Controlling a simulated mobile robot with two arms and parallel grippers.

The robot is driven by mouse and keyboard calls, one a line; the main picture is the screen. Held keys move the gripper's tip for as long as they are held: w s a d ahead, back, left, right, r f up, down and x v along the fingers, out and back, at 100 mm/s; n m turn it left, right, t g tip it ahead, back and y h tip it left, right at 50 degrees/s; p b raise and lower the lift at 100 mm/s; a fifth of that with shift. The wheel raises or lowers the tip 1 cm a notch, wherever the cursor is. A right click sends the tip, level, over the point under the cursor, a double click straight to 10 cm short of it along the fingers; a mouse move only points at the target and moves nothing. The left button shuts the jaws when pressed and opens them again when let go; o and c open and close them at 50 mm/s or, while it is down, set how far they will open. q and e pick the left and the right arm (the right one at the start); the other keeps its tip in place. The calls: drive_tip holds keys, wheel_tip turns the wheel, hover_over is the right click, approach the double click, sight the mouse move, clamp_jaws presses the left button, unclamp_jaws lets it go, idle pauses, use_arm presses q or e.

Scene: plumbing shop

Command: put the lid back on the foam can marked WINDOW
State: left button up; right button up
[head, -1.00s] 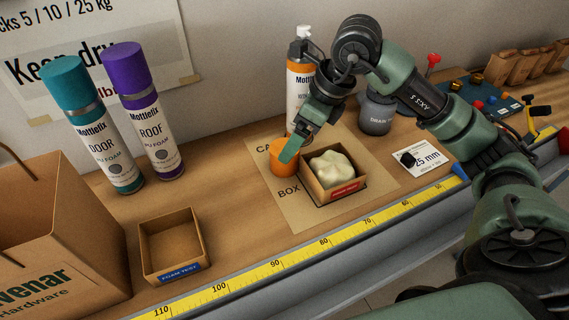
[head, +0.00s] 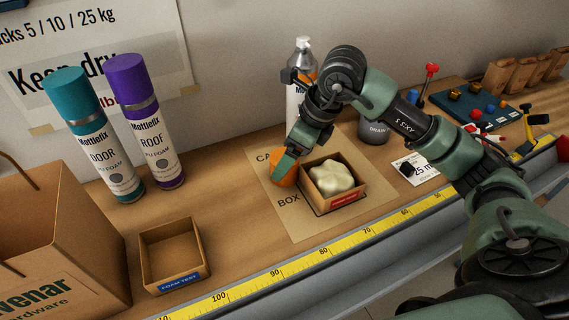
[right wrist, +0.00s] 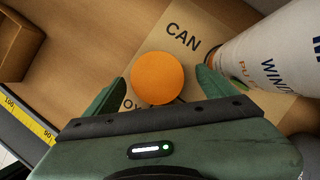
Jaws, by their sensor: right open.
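The orange lid (head: 281,168) stands on the cardboard sheet marked CAN and BOX, and also shows in the right wrist view (right wrist: 157,78) as an orange disc. My right gripper (head: 284,172) is open and low at the lid. In the right wrist view its green fingers (right wrist: 160,95) are on either side of the lid, with gaps showing. The foam can marked WINDOW (right wrist: 275,50) stands upright without its orange lid, white nozzle on top (head: 302,45); my arm partly hides it in the head view. My left gripper is not in view.
A box with cream foam (head: 333,180) is right of the lid. An empty FOAM TEST box (head: 175,277) is nearer left. Capped DOOR (head: 100,140) and ROOF (head: 146,125) cans stand at back left. A paper bag (head: 60,240) is front left. A yellow ruler (head: 290,262) lines the front edge.

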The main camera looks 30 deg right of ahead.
drive_tip(key=x, duration=0.4)
drive_tip(key=shift+w+a+f, duration=0.1)
drive_tip(key=shift+w+a, duration=0.05)
drive_tip(key=shift+a, duration=0.15)
drive_tip(key=c, duration=1.5)
drive_tip(key=shift+a+r, duration=0.4)
drive_tip(key=shift+c, duration=0.2)
drive_tip(key=s+a+r, duration=0.3)
drive_tip(key=a+r, duration=0.4)
drive_tip(key=a, duration=0.6)
drive_tip(key=shift+b, duration=0.4)
drive_tip(key=shift+d+r, duration=0.1)
drive_tip(key=shift+r, duration=0.05)
